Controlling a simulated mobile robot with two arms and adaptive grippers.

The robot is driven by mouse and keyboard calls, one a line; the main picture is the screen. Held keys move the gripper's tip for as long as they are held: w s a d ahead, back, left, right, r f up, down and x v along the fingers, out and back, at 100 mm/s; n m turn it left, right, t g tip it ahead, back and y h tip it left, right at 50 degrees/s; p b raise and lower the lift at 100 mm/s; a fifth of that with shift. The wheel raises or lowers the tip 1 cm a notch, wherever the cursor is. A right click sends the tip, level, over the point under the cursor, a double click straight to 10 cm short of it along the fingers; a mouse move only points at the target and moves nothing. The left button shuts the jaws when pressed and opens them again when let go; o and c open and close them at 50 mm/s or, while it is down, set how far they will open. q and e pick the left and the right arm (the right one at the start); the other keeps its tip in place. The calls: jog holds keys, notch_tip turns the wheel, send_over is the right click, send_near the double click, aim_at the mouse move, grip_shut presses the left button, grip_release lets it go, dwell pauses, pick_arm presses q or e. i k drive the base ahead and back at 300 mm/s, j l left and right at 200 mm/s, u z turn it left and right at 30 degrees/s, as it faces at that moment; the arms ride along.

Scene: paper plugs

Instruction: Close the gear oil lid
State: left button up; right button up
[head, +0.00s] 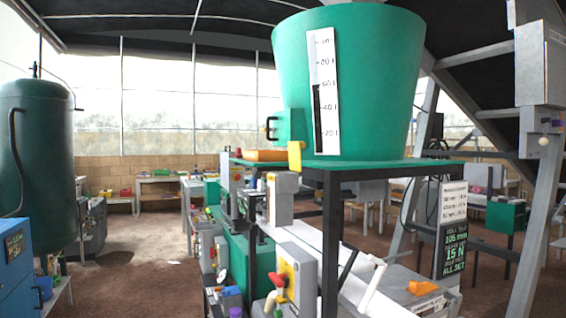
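I cannot make out a part that is clearly marked as the gear oil lid. A green machine frame (262,262) stands at the centre under a large green tapered tank (370,85) with a level scale (323,90). A small yellow piece (295,156) stands upright at the front left edge of the platform under the tank. An orange flat piece (262,155) lies beside it. A grey box (296,275) with a red and yellow switch (281,283) is low at the front. Neither of my grippers shows in this view.
A dark green cylinder tank (38,150) and a blue cabinet (14,265) stand at the left. A dark sign board (452,250) and slanted grey beams (540,205) are at the right. The brown floor (135,275) between cabinet and machine is open.

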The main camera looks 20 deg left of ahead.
aim_at(295, 147)
jog(key=i+l+u, duration=0.1)
jog(key=l+u, duration=0.15)
jog(key=u, duration=0.15)
jog(key=i+l+u, duration=0.1)
jog(key=l+u, duration=0.15)
jog(key=u, duration=0.2)
jog(key=l+u, duration=0.25)
jog(key=u, duration=0.15)
jog(key=l+u, duration=0.4)
jog(key=l, duration=0.45)
jog(key=k+l+u, duration=0.15)
jog(key=l, duration=0.75)
jog(key=k+l+u, duration=0.15)
jog(key=l, duration=0.7)
jog(key=k+u, duration=0.05)
